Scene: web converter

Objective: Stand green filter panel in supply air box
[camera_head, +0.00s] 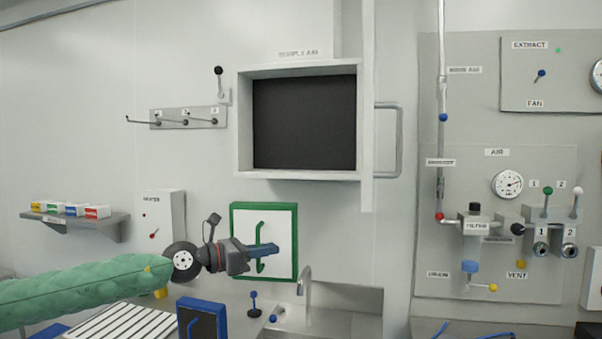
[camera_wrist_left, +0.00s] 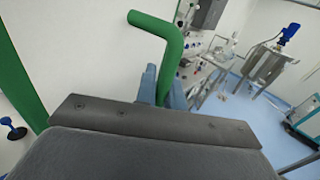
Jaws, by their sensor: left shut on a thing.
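The green filter panel (camera_head: 280,221), a white square with a green frame and a green bar handle, is upright in front of the wall, below the supply air box. My left gripper (camera_head: 264,249) is shut on its green handle, which also shows between the blue fingers in the left wrist view (camera_wrist_left: 158,62). The supply air box (camera_head: 244,120) is a white open-fronted box on the wall with a dark interior. Its door (camera_head: 368,110) stands swung open at the right side. My right gripper is not in view.
A blue-framed dark panel (camera_head: 203,318) stands on the counter below my left arm, near a slatted rack (camera_head: 125,322). A tap (camera_head: 305,284) rises at the sink. A hook rail (camera_head: 187,118) is left of the box. Gauges and valves fill the right wall.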

